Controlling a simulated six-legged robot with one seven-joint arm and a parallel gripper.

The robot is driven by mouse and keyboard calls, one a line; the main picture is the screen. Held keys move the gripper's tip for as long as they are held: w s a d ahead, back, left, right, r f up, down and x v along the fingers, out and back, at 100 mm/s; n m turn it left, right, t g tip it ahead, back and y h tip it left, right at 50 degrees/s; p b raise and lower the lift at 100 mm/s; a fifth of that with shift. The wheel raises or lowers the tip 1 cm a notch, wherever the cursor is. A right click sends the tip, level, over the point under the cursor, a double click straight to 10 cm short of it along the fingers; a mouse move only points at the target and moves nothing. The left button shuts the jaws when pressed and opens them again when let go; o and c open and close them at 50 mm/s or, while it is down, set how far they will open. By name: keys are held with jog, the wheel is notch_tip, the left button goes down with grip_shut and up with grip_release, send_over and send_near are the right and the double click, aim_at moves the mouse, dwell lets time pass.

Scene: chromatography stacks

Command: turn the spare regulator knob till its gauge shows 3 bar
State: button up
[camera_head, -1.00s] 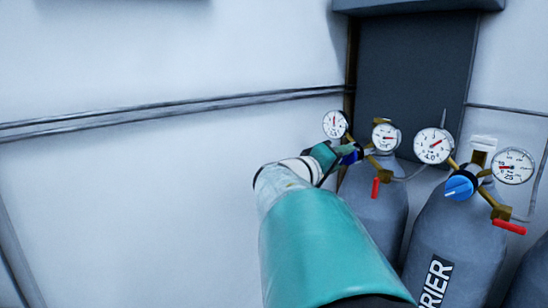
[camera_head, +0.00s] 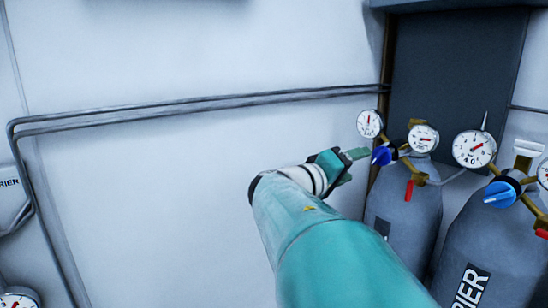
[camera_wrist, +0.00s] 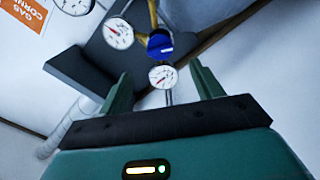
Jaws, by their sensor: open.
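A rear grey cylinder (camera_head: 403,215) carries a regulator with a blue knob (camera_head: 382,155) between two white gauges. The left gauge (camera_head: 370,124) has its red needle pointing about straight up; the right gauge (camera_head: 423,139) has its needle near level. Their numbers are too small to read. I cannot read a label naming it the spare. My gripper (camera_head: 358,154) is open, just left of the knob and apart from it, with nothing held. In the wrist view a blue knob (camera_wrist: 159,43) shows beyond and above the open fingers (camera_wrist: 162,84), with a gauge (camera_wrist: 118,33) to its left.
A front cylinder (camera_head: 495,245), label ending "RIER", has its own blue knob (camera_head: 502,191) and gauge (camera_head: 474,149). A red lever (camera_head: 409,191) hangs beside the rear regulator.

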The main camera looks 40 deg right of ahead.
jog(key=a, duration=0.4)
jog(key=w+a, duration=0.1)
jog(key=shift+a, duration=0.4)
jog(key=w+a+f+n+t+y, duration=0.2)
jog(key=a+f+n+t+y, duration=0.35)
jog(key=a+f+y, duration=0.8)
jog(key=a+f+n+t+y, duration=0.1)
jog(key=a+f, duration=0.3)
jog(key=a, duration=0.6)
jog(key=a+f+n+t+y, duration=0.1)
jog(key=a+f+t+y, duration=0.1)
jog(key=a, duration=0.8)
notch_tip(320, 180, down, 2)
jog(key=shift+s+f+y, duration=0.2)
jog(key=shift+s+y, duration=0.2)
jog(key=shift+y, duration=0.25)
jog(key=c, duration=0.6)
jog(key=shift+d, duration=0.2)
jog(key=shift+c, duration=0.2)
